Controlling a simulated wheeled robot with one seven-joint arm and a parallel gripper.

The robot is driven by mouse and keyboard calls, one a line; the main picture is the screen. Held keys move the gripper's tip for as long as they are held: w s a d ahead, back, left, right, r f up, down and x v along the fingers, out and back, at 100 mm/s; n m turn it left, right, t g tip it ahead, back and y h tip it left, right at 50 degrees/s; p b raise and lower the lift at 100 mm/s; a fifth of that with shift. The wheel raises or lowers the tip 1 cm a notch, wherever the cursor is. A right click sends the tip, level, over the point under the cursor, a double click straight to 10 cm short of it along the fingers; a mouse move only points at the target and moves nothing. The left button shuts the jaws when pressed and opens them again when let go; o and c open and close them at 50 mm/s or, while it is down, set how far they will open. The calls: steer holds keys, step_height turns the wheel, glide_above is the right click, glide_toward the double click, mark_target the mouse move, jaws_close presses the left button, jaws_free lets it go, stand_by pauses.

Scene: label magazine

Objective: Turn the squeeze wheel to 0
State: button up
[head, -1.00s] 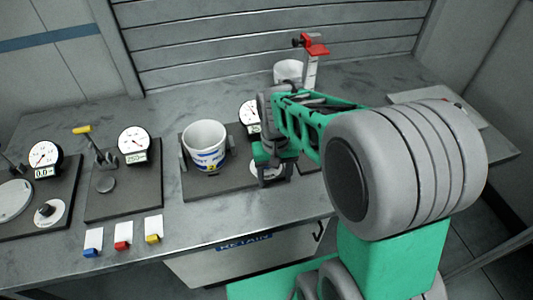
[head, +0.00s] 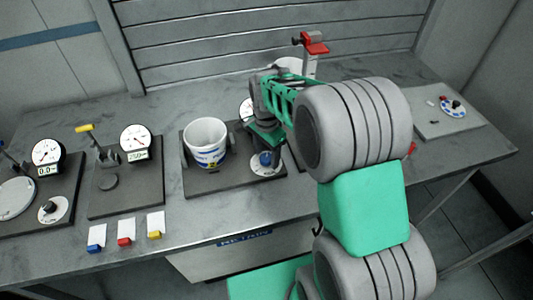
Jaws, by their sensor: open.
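The squeeze wheel appears to be the small blue knob (head: 265,158) on a white dial plate (head: 268,170), at the right front of a dark station base. Its scale and pointer are too small to read. My gripper (head: 263,142) is open, just above and behind the knob, pointing down toward it. I cannot tell whether its fingertips touch the knob. A white cup with blue and yellow print (head: 206,137) stands upright between side clamps on the same base. A round gauge (head: 247,108) behind my gripper is mostly hidden.
To the left are two stations with a gauge reading about 25.0 (head: 135,138) and another reading 0.0 (head: 47,152). Blue, red and yellow clips with white cards (head: 124,232) lie in front. A red-topped stand (head: 313,45) rises behind my arm. A grey board with a dial (head: 452,107) lies right.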

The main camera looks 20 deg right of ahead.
steer(key=shift+f, duration=0.45)
jaws_close()
stand_by(0.3)
